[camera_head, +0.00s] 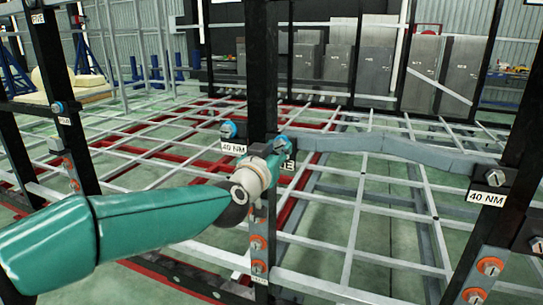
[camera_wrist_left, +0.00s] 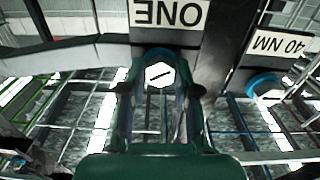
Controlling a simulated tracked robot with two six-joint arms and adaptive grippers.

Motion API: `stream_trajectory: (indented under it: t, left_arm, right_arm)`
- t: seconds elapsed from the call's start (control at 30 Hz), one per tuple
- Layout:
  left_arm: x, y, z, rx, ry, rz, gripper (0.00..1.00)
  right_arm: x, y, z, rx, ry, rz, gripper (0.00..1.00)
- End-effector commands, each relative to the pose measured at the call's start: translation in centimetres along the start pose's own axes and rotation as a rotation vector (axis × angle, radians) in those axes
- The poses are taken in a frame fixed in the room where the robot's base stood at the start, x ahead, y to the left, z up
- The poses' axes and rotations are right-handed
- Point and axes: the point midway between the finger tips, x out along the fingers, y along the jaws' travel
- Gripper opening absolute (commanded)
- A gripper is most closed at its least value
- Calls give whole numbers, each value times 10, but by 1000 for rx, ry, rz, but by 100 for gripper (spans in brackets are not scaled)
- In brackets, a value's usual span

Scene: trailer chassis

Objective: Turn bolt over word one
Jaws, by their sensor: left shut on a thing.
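The bolt over the word ONE shows in the left wrist view as a pale hexagonal head (camera_wrist_left: 159,75) with a dark slot and a blue surround. The ONE label (camera_wrist_left: 168,13) appears upside down beside it. My left gripper (camera_wrist_left: 158,85) is shut on this bolt, one finger on each side of the head. In the head view, my left gripper (camera_head: 273,157) reaches the bolt's blue collar (camera_head: 282,144) on the black post (camera_head: 262,70). The gripper hides most of the bolt and part of the label there. My right gripper is in neither view.
Another blue bolt (camera_head: 228,130) sits close by, above a 40 NM label (camera_head: 234,148). Orange-ringed bolts (camera_head: 257,243) line the post below. A grey bar (camera_head: 400,150) runs right from the post to another post (camera_head: 515,140). A grid of metal bars spreads behind.

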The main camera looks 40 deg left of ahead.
Motion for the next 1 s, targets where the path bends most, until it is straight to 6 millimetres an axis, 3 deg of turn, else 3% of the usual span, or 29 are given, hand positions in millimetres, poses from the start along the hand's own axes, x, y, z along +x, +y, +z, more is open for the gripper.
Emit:
stream_trajectory:
  t: [1.0]
  left_arm:
    - [0,-4,-4,-969,16,-2,0]
  right_arm:
    - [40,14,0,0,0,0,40]
